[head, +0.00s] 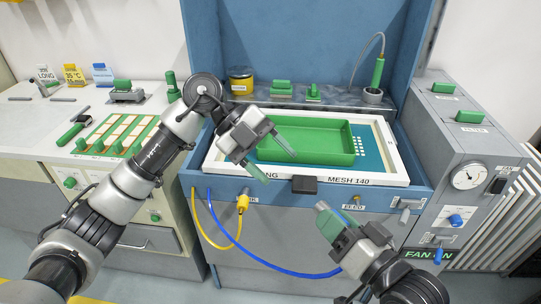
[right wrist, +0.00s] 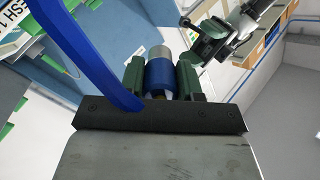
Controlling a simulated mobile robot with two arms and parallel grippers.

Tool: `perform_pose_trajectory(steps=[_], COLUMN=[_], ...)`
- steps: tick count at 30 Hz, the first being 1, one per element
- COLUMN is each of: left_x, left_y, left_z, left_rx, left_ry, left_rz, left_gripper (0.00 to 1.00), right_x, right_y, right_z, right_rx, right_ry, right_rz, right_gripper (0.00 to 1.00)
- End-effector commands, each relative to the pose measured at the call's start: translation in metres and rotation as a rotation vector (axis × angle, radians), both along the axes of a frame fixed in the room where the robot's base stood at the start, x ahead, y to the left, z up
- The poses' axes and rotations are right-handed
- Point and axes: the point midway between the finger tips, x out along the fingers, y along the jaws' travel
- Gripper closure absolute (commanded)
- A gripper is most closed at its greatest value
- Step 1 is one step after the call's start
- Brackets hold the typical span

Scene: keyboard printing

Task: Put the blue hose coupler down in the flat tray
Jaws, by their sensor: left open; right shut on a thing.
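The blue hose coupler (right wrist: 160,78), with a grey metal end, is between the green fingers of my right gripper (right wrist: 161,82) in the right wrist view. In the head view my right gripper (head: 324,215) is in front of the machine's front panel, below the screen frame, and its fingers mostly hide the coupler. The blue hose (head: 270,262) hangs in a loop from the panel's left to this gripper. The green flat tray (head: 335,157) lies within the white screen frame and looks empty. My left gripper (head: 278,168) is open and empty, over the tray's front left.
The white screen frame (head: 380,179) surrounds the tray, with a dark block (head: 304,184) at its front edge. A yellow coupler (head: 242,203) with a yellow hose sits on the front panel. A grey cabinet with a gauge (head: 467,176) stands at the right.

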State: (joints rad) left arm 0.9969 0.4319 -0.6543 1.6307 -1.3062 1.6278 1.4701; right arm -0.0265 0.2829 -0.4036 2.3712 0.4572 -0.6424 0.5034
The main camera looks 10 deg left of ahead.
Motion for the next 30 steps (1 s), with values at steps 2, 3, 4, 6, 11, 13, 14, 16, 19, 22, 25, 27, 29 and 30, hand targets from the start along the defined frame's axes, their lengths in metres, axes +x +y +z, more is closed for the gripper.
perform_pose_trajectory(steps=[2,3,4,6,11,13,14,16,19,22,25,27,29,30], left_x=[-0.004,-0.006,-0.008,-0.012,-0.021,-0.025,-0.026,-0.029,-0.031,-0.033,-0.033,-0.033,-0.033,-0.033], left_y=[-0.009,-0.014,-0.018,-0.029,-0.053,-0.062,-0.066,-0.073,-0.080,-0.085,-0.086,-0.087,-0.086,-0.086], left_z=[-0.007,-0.011,-0.014,-0.021,-0.039,-0.046,-0.048,-0.054,-0.060,-0.063,-0.064,-0.064,-0.064,-0.064], left_rx=[-0.001,-0.003,-0.004,-0.005,-0.007,-0.006,-0.008,-0.007,-0.006,-0.007,-0.007,-0.007,-0.007,-0.007], left_ry=[0.003,0.004,0.004,0.005,0.005,0.005,0.004,0.005,0.004,0.004,0.003,0.003,0.003,0.003], left_rz=[-0.003,-0.004,-0.003,-0.004,-0.004,-0.003,-0.003,-0.002,-0.001,0.000,0.001,0.001,0.001,0.001], left_gripper=[0.41,0.41,0.41,0.41,0.41,0.41,0.41,0.41,0.41,0.41,0.41,0.41,0.41,0.41], right_x=[0.000,0.000,0.000,0.000,0.000,0.000,0.000,0.000,0.000,0.000,0.000,0.000,0.000,0.000], right_y=[0.000,0.000,0.000,0.000,0.000,0.000,0.000,0.000,0.000,0.000,0.000,0.000,0.000,0.000], right_z=[0.000,0.000,0.000,0.000,0.000,0.000,0.000,0.000,0.000,0.000,0.000,0.000,0.000,0.000], right_rx=[0.001,0.001,0.001,0.001,0.001,0.001,0.001,0.001,0.001,0.001,0.001,0.001,0.001,0.001], right_ry=[-0.001,-0.001,-0.001,-0.001,-0.001,-0.001,-0.001,-0.001,-0.001,-0.001,-0.001,-0.001,-0.001,-0.001], right_rz=[-0.001,-0.001,-0.001,-0.001,-0.001,-0.001,-0.001,-0.001,-0.001,-0.001,-0.001,-0.001,-0.001,-0.001], right_gripper=[1.00,1.00,1.00,1.00,1.00,1.00,1.00,1.00,1.00,1.00,1.00,1.00,1.00,1.00])
